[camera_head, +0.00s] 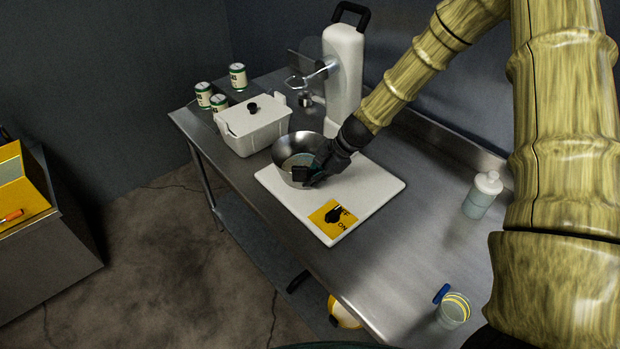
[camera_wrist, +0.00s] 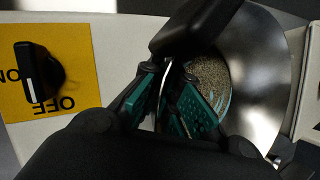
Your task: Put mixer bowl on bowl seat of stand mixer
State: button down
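The mixer bowl (camera_head: 288,143) is a shiny steel bowl at the left end of a white slab (camera_head: 377,186); I cannot tell whether it rests or is slightly raised. Its curved wall (camera_wrist: 268,75) fills the right of the wrist view, with a speckled inside bottom. The stand mixer (camera_head: 343,75) is a tall white body with a black handle and a whisk-like tool behind the bowl. My gripper (camera_head: 308,177) is at the bowl's near right rim. In the wrist view its green-padded fingers (camera_wrist: 167,90) converge on either side of the thin bowl wall, partly hiding it.
A yellow ON/OFF plate with a black knob (camera_head: 334,214) is on the slab. A white lidded box (camera_head: 253,130) stands close left of the bowl, several cans (camera_head: 238,76) behind it. A bottle (camera_head: 481,196) and a clear cup (camera_head: 453,311) stand right. The steel counter (camera_head: 395,250) between is clear.

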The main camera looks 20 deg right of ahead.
jog(key=c, duration=2.1)
grip_release()
jog(key=shift+f, duration=0.15)
jog(key=o, duration=0.5)
jog(key=shift+c, duration=0.2)
jog(key=b+v, duration=0.2)
jog(key=v, duration=1)
jog(key=shift+b, duration=0.35)
